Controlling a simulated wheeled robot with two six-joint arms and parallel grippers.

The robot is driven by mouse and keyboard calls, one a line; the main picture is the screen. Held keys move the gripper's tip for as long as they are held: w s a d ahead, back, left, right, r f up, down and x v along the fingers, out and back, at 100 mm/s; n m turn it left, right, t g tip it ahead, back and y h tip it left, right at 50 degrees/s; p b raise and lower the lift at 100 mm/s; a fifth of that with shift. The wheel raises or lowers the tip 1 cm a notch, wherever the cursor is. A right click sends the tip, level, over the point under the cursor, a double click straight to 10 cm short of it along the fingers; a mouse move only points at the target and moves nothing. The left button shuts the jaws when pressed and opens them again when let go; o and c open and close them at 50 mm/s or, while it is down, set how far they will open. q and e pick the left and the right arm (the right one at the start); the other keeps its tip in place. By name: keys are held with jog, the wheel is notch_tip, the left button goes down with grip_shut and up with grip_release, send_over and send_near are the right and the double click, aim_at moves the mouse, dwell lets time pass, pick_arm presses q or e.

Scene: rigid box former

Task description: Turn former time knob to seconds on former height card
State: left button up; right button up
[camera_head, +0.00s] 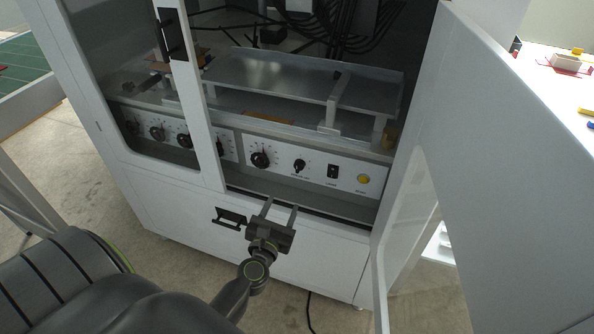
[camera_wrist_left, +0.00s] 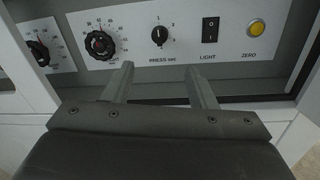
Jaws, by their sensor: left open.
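The panel inside the open machine carries a small black knob (camera_head: 299,166) labelled what looks like "PRESS sec"; in the left wrist view this knob (camera_wrist_left: 159,36) has a short number scale, and its pointer looks roughly upright. A larger black dial (camera_head: 260,159) with a long number scale is left of it, also in the left wrist view (camera_wrist_left: 100,44). My left gripper (camera_head: 280,203) is open and empty, in front of and below the panel; its fingers (camera_wrist_left: 160,67) lie below the small knob, apart from it. I cannot identify a height card. My right gripper is out of view.
Right of the small knob are a black LIGHT switch (camera_wrist_left: 210,30) and a yellow ZERO button (camera_wrist_left: 255,29). More dials (camera_head: 157,133) sit behind the left door's window. The open right door (camera_head: 490,180) bounds the right side; a black handle (camera_head: 229,218) is near my gripper.

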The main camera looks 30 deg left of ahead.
aim_at(297, 170)
pick_arm(q)
jog(key=x, duration=1.3)
jog(key=shift+w+a, duration=0.15)
jog(key=shift+w, duration=0.25)
jog(key=shift+w+a, duration=0.15)
jog(key=shift+w, duration=0.35)
jog(key=c, duration=1)
jog(key=shift+o, duration=0.2)
